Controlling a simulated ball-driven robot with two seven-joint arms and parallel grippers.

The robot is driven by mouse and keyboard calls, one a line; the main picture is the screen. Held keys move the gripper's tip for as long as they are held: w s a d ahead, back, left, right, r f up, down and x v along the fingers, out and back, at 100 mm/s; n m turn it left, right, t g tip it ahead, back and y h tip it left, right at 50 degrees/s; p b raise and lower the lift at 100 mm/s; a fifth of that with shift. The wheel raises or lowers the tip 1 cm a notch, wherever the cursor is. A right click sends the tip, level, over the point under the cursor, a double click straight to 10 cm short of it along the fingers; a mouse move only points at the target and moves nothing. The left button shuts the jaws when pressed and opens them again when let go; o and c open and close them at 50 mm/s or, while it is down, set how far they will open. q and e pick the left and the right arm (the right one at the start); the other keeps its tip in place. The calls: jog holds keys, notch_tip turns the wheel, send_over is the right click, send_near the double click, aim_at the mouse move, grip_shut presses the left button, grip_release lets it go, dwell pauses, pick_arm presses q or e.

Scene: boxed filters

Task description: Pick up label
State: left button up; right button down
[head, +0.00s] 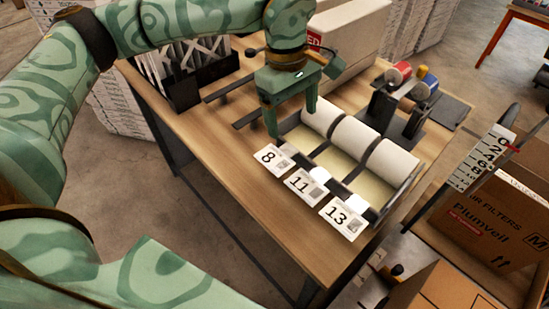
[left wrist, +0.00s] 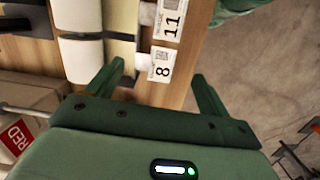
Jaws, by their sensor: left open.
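Three white label cards lie along the near edge of the roll holder on the wooden table: the "8" label (head: 269,158), the "11" label (head: 299,184) and the "13" label (head: 341,217). My green left gripper (head: 291,120) is open and empty, above the holder by the "8" label. In the left wrist view, the open fingers (left wrist: 157,80) stand either side of the "8" label (left wrist: 162,71), with the "11" label (left wrist: 171,24) farther off. I cannot tell the height between fingertips and label. My right gripper is not in view.
White rolls (head: 352,138) sit in the holder behind the labels. A tape dispenser (head: 407,98) stands at the back right and a black rack (head: 195,75) at the back left. A cardboard box (head: 500,222) is right of the table (head: 225,150), whose near-left top is clear.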

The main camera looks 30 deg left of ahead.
pick_arm(q)
jog(key=a+r+y, duration=0.1)
jog(key=a+y, duration=0.1)
jog(key=a, duration=0.2)
jog(key=b, duration=0.2)
send_over(276, 160)
jog(key=shift+n, duration=0.4)
notch_tip(276, 160, down, 10)
jog(key=shift+w+r, duration=0.1)
notch_tip(276, 160, down, 6)
jog(key=shift+r, duration=0.1)
jog(key=c, duration=0.9)
